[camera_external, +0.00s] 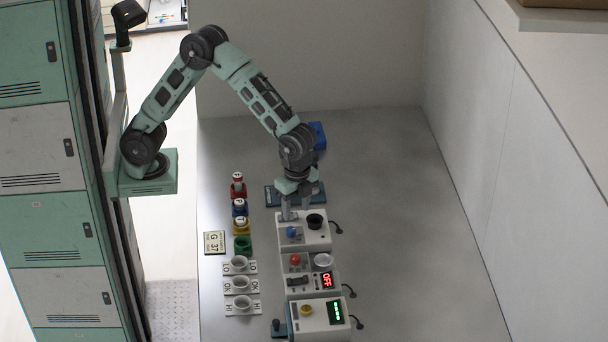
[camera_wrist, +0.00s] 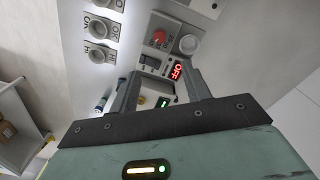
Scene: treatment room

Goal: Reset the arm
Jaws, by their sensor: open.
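My gripper (camera_external: 295,206) hangs at the end of my green and dark grey arm in the external view, pointing down just over the top white control box (camera_external: 318,240). It is open, and I see nothing held between its fingers. The wrist view shows the two grey fingers (camera_wrist: 161,88) apart, with control boxes beyond them. My arm is bent up and over from its base at the left. Whether a fingertip touches the box or the blue knob (camera_external: 292,233) near it, I cannot tell.
At left are several coloured holders, white labelled cups (camera_external: 239,283) and a "G 37" sign (camera_external: 214,243). The counter's right side (camera_external: 410,230) is clear.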

